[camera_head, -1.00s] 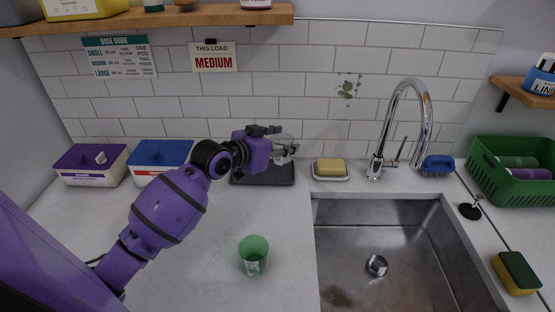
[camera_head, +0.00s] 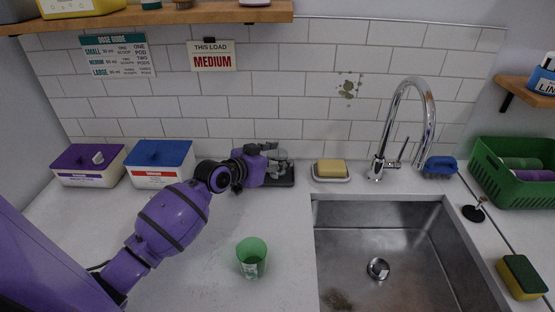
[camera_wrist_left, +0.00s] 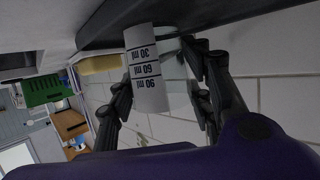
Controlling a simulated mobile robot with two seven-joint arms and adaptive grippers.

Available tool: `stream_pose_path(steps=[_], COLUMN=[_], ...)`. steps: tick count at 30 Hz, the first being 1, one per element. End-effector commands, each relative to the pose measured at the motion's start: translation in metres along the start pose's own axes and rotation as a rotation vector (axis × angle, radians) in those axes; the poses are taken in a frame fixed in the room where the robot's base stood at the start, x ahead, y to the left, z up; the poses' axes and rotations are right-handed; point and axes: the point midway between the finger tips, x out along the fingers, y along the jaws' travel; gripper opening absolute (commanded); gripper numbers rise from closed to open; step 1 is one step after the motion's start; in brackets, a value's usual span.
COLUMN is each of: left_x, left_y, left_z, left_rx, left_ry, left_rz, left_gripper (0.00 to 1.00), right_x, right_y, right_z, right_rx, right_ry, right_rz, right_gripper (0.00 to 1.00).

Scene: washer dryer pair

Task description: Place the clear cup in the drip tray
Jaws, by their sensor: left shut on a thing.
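My left gripper (camera_head: 280,164) is at the back of the counter, over the dark drip tray (camera_head: 286,182), and hides much of it. In the left wrist view my gripper (camera_wrist_left: 165,88) is shut on the clear cup (camera_wrist_left: 175,88), which has a white label with 30, 60 and 90 ml marks. The drip tray (camera_wrist_left: 105,18) runs across the top of that view, close to the cup's end. I cannot tell whether the cup touches it. In the head view the cup is hardly distinguishable among the fingers. My right gripper is not in view.
A green cup (camera_head: 251,258) stands on the counter in front. A soap dish with yellow soap (camera_head: 331,169) is right of the tray, then the faucet (camera_head: 400,130) and sink (camera_head: 385,245). Blue-lidded (camera_head: 160,163) and purple-lidded (camera_head: 88,165) boxes stand left.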

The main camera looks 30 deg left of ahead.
Motion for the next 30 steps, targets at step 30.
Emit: stream_pose_path(steps=[30], left_x=[-0.071], left_y=[0.0], left_z=[0.001], left_rx=[0.002], left_ry=[-0.003], left_rz=[0.0], left_gripper=[0.65], right_x=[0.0], right_y=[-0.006], right_z=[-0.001], right_rx=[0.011], right_ry=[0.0], right_rz=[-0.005], right_gripper=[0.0])
